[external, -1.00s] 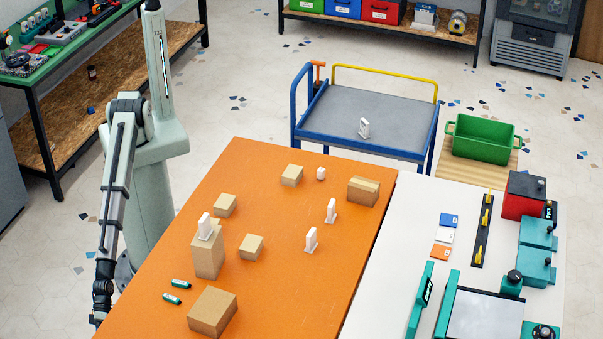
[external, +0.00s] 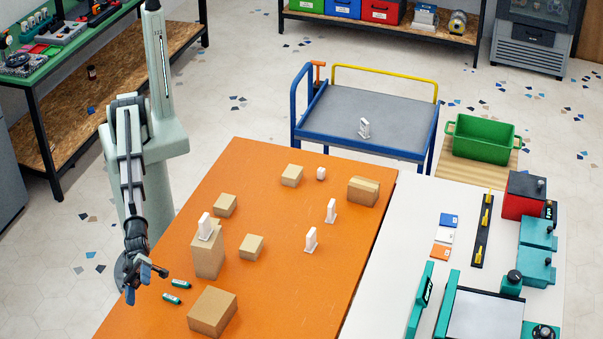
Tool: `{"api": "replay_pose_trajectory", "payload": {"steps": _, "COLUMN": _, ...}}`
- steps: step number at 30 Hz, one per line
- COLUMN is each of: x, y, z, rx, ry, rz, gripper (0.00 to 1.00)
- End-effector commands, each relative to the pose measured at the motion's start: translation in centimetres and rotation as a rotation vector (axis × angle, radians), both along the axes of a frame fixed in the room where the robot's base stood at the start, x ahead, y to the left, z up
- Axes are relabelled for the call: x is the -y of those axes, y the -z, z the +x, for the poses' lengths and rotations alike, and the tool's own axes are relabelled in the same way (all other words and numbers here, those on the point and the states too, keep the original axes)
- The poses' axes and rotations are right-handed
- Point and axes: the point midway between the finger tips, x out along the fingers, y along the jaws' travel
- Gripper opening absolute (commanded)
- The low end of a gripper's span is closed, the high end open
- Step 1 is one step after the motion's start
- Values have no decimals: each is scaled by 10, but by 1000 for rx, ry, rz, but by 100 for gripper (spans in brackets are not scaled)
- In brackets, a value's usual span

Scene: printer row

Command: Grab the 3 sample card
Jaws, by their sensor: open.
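No 3 is readable on any of these, so I cannot tell which is the 3 sample card.
Teal machines (external: 537,250) and a red box (external: 524,195) crowd the white table's right side. A green bin (external: 484,138) stands behind.

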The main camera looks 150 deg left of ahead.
Motion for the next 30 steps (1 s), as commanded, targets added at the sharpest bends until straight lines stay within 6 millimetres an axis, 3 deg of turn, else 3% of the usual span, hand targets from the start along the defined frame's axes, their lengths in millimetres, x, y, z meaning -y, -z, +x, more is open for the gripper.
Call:
{"api": "replay_pose_trajectory", "payload": {"steps": 1, "x": -34, "y": -15, "z": 1, "rx": -8, "ry": -30, "rz": -55, "gripper": 83}}
{"api": "replay_pose_trajectory", "payload": {"steps": 6, "x": -135, "y": -55, "z": 1, "rx": -36, "ry": -114, "rz": -255, "gripper": 83}}
{"api": "replay_pose_trajectory", "payload": {"steps": 13, "x": -258, "y": -103, "z": -17, "rx": -46, "ry": -209, "rz": -515, "gripper": 83}}
{"api": "replay_pose_trajectory", "payload": {"steps": 19, "x": -360, "y": -128, "z": -40, "rx": -73, "ry": -301, "rz": -721, "gripper": 83}}
{"api": "replay_pose_trajectory", "payload": {"steps": 23, "x": -430, "y": -124, "z": -55, "rx": -150, "ry": -400, "rz": -834, "gripper": 83}}
{"api": "replay_pose_trajectory", "payload": {"steps": 27, "x": -499, "y": -91, "z": -70, "rx": -314, "ry": -553, "rz": -915, "gripper": 83}}
{"api": "replay_pose_trajectory", "payload": {"steps": 30, "x": -540, "y": -65, "z": -86, "rx": -439, "ry": -666, "rz": -957, "gripper": 83}}
